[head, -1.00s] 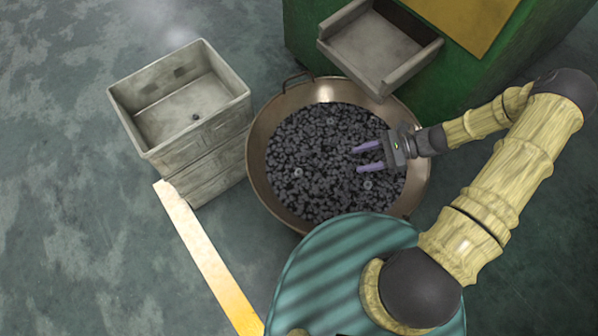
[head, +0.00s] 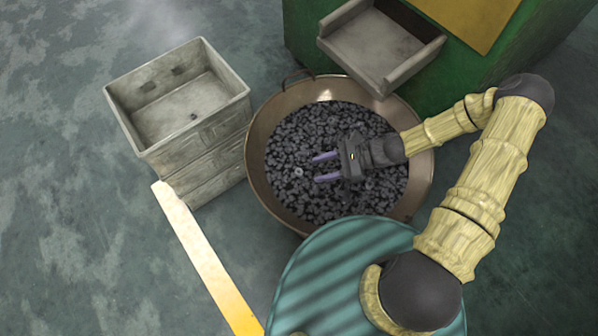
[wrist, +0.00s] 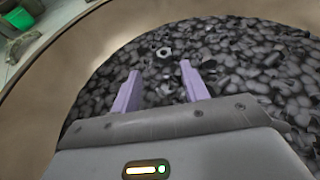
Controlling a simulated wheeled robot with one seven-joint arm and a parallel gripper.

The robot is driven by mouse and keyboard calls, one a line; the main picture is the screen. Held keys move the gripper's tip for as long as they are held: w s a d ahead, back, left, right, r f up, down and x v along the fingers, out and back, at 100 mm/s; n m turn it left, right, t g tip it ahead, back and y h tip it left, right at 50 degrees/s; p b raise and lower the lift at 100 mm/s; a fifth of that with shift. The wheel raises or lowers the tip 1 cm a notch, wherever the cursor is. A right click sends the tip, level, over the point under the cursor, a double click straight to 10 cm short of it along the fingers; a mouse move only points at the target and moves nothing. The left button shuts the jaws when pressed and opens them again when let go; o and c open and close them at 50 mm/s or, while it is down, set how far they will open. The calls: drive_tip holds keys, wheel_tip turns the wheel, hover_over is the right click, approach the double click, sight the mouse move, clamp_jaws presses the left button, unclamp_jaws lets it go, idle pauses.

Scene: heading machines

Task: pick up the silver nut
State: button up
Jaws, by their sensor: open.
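A silver nut (head: 298,172) lies on the heap of dark nuts in the wide metal pan (head: 424,165). In the wrist view the silver nut (wrist: 163,52) shows as a light ring just beyond my fingertips, roughly between their lines. My gripper (head: 316,168) is open, with two purple fingers pointing left over the heap, just right of the silver nut. The wrist view shows nothing held between the fingers of my gripper (wrist: 160,72). I cannot tell its exact height above the heap.
A grey crate (head: 150,160) stands left of the pan, with one small dark piece (head: 194,116) inside. A green machine (head: 470,70) with a grey chute (head: 375,55) stands behind the pan. A yellow floor strip (head: 210,265) runs at the front left.

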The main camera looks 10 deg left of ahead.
sight(300, 171)
drive_tip(key=shift+w+b+x, duration=0.15)
drive_tip(key=shift+b+x, duration=0.25)
drive_tip(key=shift+x, duration=0.9)
drive_tip(key=shift+w+b+x, duration=0.15)
drive_tip(key=shift+b+x, duration=0.2)
drive_tip(key=shift+x, duration=0.95)
drive_tip(key=shift+a+r, duration=0.15)
drive_tip(key=shift+r, duration=0.05)
clamp_jaws()
